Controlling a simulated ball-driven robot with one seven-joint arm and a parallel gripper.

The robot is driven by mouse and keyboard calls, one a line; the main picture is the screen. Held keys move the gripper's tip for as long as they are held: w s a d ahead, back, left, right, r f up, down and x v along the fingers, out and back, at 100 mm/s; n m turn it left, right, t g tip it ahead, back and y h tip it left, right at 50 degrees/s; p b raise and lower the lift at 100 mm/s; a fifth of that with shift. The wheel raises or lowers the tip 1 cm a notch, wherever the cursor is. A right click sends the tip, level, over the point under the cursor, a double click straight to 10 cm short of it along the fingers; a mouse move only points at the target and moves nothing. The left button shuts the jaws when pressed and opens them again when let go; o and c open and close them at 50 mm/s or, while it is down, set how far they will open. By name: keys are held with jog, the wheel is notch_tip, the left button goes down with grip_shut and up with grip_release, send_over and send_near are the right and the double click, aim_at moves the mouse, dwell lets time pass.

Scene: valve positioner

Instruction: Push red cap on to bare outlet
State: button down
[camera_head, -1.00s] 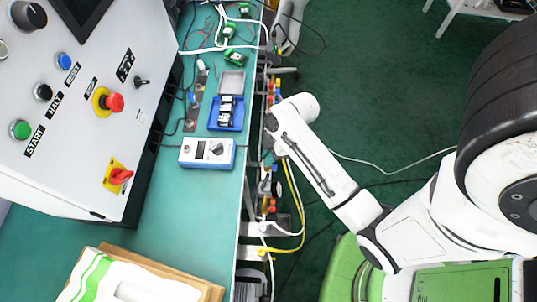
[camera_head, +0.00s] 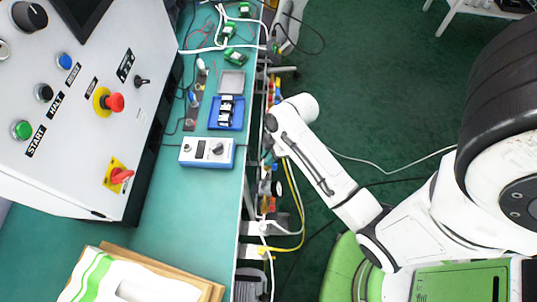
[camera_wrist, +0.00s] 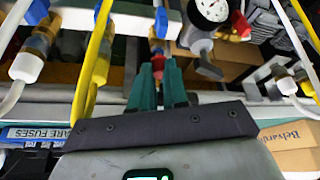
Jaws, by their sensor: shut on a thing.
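In the wrist view, my gripper (camera_wrist: 158,64) has teal fingers close together, pointing away from the camera. A small red piece, which looks like the red cap (camera_wrist: 157,46), shows at the fingertips; the fingers hide most of it. Just beyond it, in line with it, is a fitting with a blue part (camera_wrist: 160,20). I cannot tell whether the cap touches that fitting or which outlet is bare. In the head view, my gripper is mostly hidden at the bench edge, below the end of my arm.
A round gauge (camera_wrist: 208,8) is close to the right of the fingertips. A yellow hose (camera_wrist: 91,65) and brass fittings with white collars (camera_wrist: 27,66) are on the left. A cardboard box (camera_wrist: 290,145) is at lower right. The green bench (camera_head: 200,215) lies left of my arm.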

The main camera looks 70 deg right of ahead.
jog(key=shift+f, duration=0.6)
dwell(0.7)
jog(key=c, duration=1.1)
grip_release()
jog(key=shift+o, duration=0.2)
jog(key=shift+r, duration=0.1)
jog(key=v, duration=1)
jog(key=shift+r, duration=0.3)
jog(key=shift+s+d, duration=0.1)
jog(key=s+a+f+m+g+h, duration=0.1)
jog(key=s+a+m+g+h, duration=0.1)
jog(key=a+m, duration=0.7)
jog(key=s+a+h, duration=0.1)
jog(key=s+a, duration=0.1)
jog(key=a, duration=0.2)
